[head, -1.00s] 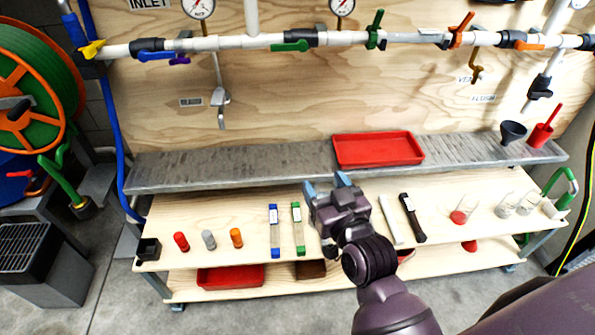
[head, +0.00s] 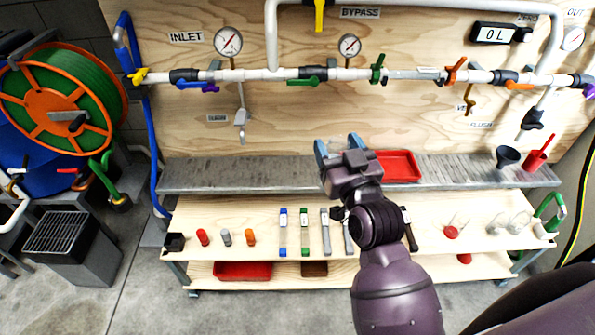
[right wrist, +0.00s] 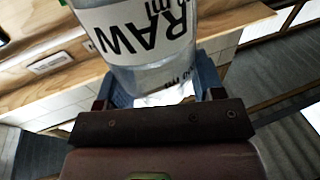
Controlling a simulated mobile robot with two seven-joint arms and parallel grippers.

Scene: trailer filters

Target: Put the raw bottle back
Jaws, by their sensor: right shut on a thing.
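The raw bottle (right wrist: 135,45) is clear, with a white label reading RAW that shows upside down in the right wrist view. My right gripper (right wrist: 160,88) is shut on it, with the blue fingers at either side. In the head view my right gripper (head: 338,147) is in front of the board, seen over the grey ledge and left of the red tray. The bottle cannot be made out clearly in the head view. My left gripper is not in view.
A grey ledge (head: 250,174) runs below the pipes and holds a red tray (head: 400,166), a dark funnel (head: 507,156) and a red container (head: 535,160). The wooden shelf (head: 205,213) below carries cartridges, tools and clear vessels (head: 520,223). A hose reel (head: 65,110) stands at left.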

